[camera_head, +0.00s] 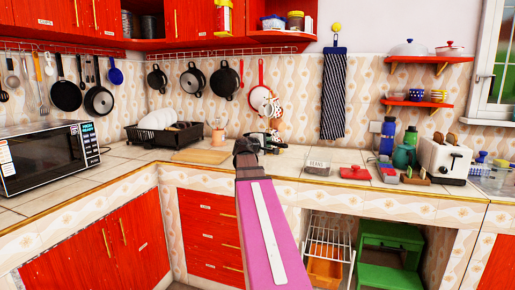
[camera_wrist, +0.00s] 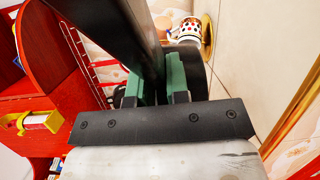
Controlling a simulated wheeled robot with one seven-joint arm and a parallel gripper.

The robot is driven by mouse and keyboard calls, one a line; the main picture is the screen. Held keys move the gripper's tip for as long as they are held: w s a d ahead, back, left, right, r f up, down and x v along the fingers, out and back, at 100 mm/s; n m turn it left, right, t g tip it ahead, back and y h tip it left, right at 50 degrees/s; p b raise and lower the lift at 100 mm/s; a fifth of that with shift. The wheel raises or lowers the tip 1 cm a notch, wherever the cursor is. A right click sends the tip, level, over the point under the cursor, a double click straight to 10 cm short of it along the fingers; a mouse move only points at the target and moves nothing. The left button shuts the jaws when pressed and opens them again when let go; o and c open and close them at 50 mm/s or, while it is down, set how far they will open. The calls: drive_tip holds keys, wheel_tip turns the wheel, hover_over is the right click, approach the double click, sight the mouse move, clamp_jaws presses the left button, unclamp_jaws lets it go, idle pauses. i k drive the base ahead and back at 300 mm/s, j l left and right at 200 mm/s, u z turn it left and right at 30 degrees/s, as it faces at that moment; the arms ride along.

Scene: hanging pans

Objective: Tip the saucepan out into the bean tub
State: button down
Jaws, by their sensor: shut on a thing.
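My gripper (camera_head: 247,152) reaches over the back counter at the end of my pink arm. In the wrist view, its green-padded fingers (camera_wrist: 155,86) are shut on a long dark handle (camera_wrist: 118,32), which I take as the saucepan's. A dark curved shape shows just beyond the fingers; I cannot tell its tilt or contents. In the head view, a small dark pan shape (camera_head: 272,137) shows just right of my gripper, partly hidden by it.
A red lid-like thing (camera_head: 355,173) lies right of the tub. Further right are bottles (camera_head: 387,137) and a toaster (camera_head: 444,158). A wooden board (camera_head: 201,156) and dish rack (camera_head: 165,134) are left. Pans (camera_head: 193,80) hang behind. Some tiles left of the board are bare.

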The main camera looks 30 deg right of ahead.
sight(314, 162)
drive_tip(key=z, duration=0.7)
drive_tip(key=k+j, duration=0.1)
drive_tip(key=j, duration=0.25)
drive_tip(key=k+j, duration=0.15)
drive_tip(key=j, duration=0.15)
